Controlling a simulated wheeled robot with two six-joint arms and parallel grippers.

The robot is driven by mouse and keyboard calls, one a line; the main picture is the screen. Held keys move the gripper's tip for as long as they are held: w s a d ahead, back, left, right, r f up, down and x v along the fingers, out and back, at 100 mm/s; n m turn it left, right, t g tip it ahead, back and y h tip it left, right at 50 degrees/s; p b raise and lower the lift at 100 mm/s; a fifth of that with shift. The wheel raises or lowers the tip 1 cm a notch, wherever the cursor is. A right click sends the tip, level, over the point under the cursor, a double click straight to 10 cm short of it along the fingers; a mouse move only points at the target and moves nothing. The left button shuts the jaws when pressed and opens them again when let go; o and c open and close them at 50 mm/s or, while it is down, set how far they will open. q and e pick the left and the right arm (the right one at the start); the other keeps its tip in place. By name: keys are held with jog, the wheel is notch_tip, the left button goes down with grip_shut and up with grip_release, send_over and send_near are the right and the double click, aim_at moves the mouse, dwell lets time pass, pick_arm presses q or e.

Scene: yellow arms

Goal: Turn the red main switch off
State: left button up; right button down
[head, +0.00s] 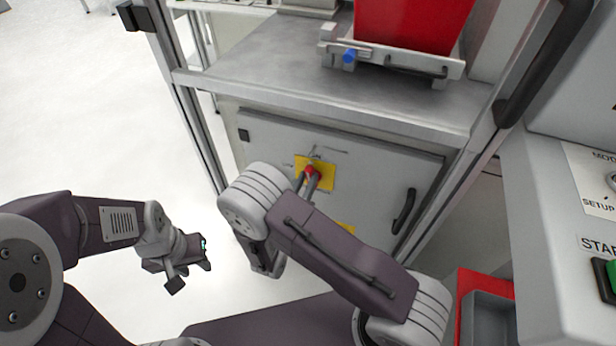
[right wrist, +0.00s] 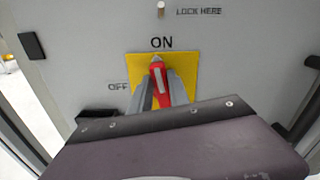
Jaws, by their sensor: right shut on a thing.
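The red main switch (head: 309,171) sits on a yellow plate (head: 327,176) on the grey cabinet door. In the right wrist view the red handle (right wrist: 158,82) points up, close to the ON mark, tilted very slightly left. The yellow plate (right wrist: 186,69) has OFF written at its left. My right gripper (head: 308,178) is at the switch, and its fingers show on both sides of the red handle in the right wrist view (right wrist: 160,92); it is shut on the handle. My left gripper (head: 203,250) hangs over the floor at left, its jaw gap unclear.
A grey worktop (head: 330,90) lies above the cabinet door, with a red bin (head: 412,25) on it. The door has a black handle (head: 403,211) at right. A control panel (head: 570,200) stands at the right edge. The floor at left is clear.

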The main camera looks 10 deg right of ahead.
jog(key=n+p, duration=0.3)
jog(key=shift+w+a+n, duration=0.2)
jog(key=shift+a+n, duration=0.1)
jog(key=shift+w+a+f+n+p, duration=0.15)
jog(key=shift+f+n+p, duration=0.35)
jog(key=shift+n, duration=1.5)
jog(key=shift+w+a+f+n+p, duration=0.1)
jog(key=shift+a+f+n+p, duration=0.4)
jog(key=shift+n, duration=1.5)
jog(key=shift+w+d+f+n+p, duration=0.2)
jog(key=shift+n+p, duration=0.5)
jog(key=shift+n, duration=1.3)
jog(key=shift+s+f, duration=0.1)
jog(key=c, duration=1.2)
grip_release()
jog(key=shift+c, duration=0.2)
jog(key=shift+a, duration=0.1)
